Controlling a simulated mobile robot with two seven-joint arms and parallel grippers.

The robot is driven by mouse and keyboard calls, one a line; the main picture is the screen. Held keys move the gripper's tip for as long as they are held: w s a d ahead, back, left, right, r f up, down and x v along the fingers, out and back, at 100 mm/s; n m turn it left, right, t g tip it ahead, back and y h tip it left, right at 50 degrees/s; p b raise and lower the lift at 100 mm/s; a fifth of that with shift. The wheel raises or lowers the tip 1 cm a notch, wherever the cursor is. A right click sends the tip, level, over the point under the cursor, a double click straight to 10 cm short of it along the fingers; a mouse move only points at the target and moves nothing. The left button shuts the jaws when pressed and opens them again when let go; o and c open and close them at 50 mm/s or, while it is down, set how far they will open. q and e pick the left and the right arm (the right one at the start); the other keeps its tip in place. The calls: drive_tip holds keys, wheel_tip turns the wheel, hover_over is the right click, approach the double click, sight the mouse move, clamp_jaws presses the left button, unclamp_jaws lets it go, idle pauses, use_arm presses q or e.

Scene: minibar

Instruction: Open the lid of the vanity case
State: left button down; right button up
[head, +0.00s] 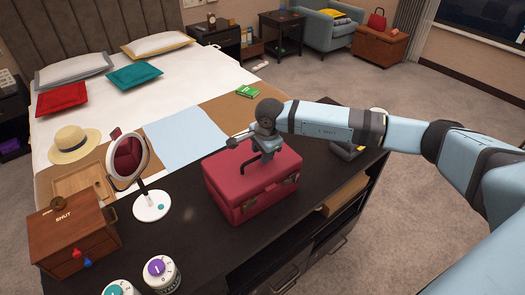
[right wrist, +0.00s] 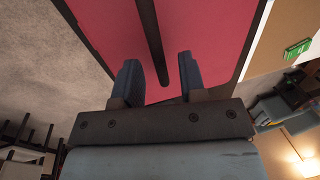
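The red vanity case (head: 232,190) stands on the dark cabinet top in the head view, its lid (right wrist: 205,35) down. Small metal clasps show on its front side. My right gripper (head: 262,160) is over the lid, near its far edge. In the right wrist view the right gripper (right wrist: 158,65) is open, its two dark fingers apart. A dark bar (right wrist: 150,35) on the lid, which looks like a handle, runs between the fingers. I cannot tell whether the fingers touch the lid. My left gripper is not in view.
Two dial-topped jars (head: 160,268) stand at the front left. A bed (head: 200,75) lies behind the dark cabinet (head: 185,240). A straw hat (head: 75,143) lies at left.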

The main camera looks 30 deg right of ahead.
clamp_jaws()
drive_tip(key=shift+w+r, duration=0.1)
drive_tip(key=shift+w, duration=0.05)
